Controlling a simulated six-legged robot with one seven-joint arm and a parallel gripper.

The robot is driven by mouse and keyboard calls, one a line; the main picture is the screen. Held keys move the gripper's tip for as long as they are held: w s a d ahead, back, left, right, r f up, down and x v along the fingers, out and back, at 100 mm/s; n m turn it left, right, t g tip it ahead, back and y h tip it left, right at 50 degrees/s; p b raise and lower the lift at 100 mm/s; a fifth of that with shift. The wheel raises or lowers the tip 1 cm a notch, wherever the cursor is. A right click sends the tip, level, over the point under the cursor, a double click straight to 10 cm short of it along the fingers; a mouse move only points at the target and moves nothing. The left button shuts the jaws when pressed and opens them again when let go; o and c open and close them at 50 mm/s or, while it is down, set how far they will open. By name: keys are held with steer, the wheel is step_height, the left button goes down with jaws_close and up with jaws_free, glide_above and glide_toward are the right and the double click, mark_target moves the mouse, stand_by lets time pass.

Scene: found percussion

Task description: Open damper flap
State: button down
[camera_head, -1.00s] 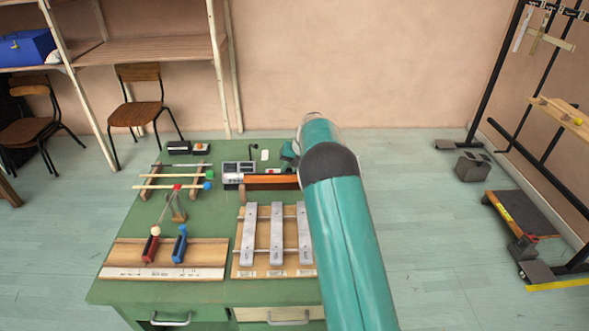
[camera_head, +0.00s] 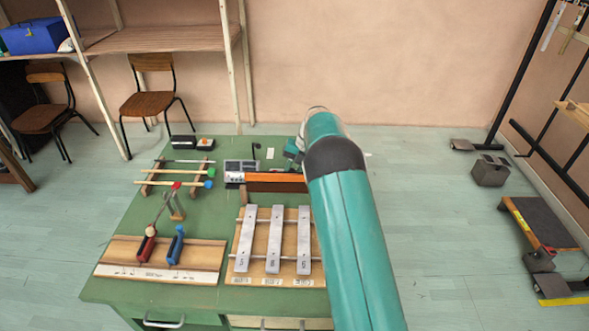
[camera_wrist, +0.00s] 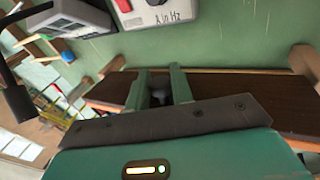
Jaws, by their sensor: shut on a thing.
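The damper flap appears to be the long orange-brown board (camera_head: 275,182) on the green table, behind the metal bars. In the wrist view its dark brown face and orange edge (camera_wrist: 235,88) run across behind my gripper (camera_wrist: 158,88). My gripper's two green fingers are shut on a small dark knob (camera_wrist: 160,97) at the board. The knob is mostly hidden between the fingers. In the head view my teal arm hides the board's right end and most of the gripper. I cannot tell the flap's exact angle.
A grey box with a display (camera_head: 241,167) stands just left of the board. A rack of mallets (camera_head: 180,172), metal bars on a wooden base (camera_head: 275,240) and a board with red and blue handles (camera_head: 160,255) fill the table's left and front.

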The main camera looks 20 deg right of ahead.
stand_by(0.5)
steer(key=c, duration=1.3)
jaws_free()
steer(key=v, duration=1.3)
steer(key=shift+d+r, duration=0.2)
steer(key=shift+r, duration=0.15)
